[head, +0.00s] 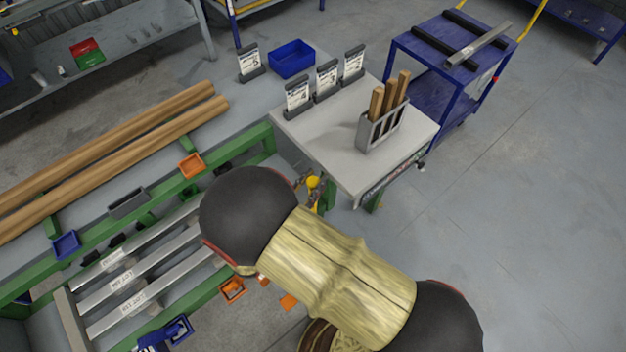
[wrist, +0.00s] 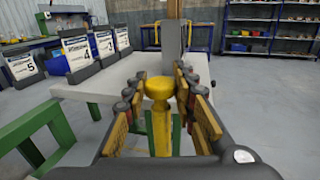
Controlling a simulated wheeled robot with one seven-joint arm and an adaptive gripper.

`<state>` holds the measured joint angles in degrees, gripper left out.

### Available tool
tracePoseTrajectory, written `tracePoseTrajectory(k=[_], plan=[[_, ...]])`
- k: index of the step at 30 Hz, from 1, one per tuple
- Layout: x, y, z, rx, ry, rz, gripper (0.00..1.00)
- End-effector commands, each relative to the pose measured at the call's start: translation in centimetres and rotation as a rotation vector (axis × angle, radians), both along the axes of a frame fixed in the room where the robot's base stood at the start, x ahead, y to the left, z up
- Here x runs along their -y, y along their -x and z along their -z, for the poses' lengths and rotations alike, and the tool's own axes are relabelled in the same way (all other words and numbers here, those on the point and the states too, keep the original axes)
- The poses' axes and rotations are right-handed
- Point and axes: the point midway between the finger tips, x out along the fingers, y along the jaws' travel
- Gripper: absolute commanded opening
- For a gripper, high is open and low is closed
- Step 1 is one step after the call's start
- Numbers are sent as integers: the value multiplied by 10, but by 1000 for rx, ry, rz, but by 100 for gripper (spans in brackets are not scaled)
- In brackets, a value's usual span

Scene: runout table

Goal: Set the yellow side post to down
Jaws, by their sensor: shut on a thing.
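The yellow side post (wrist: 158,125) stands upright in the wrist view, with a wider rounded knob on top. My gripper (wrist: 158,90) has its fingers on both sides of the post, just under the knob, and is shut on it. In the head view only a small part of the yellow post (head: 313,183) shows beside my gripper (head: 308,188). My arm hides much of the area around it, and the foot of the post is hidden.
A grey-topped table (head: 345,165) beyond the post carries a holder with wooden pieces (head: 383,127) and several label stands. A blue cart (head: 415,72) stands behind; floor at right is clear.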

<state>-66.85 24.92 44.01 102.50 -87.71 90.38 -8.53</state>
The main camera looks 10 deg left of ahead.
Motion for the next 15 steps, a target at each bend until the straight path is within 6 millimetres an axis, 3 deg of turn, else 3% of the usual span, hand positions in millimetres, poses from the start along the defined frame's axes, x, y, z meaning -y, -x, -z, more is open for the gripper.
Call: tracePoseTrajectory(k=[5, 15], plan=[[0, 0, 37, -3, 4, -1, 0], [0, 0, 131, -3, 3, -1, 0]])
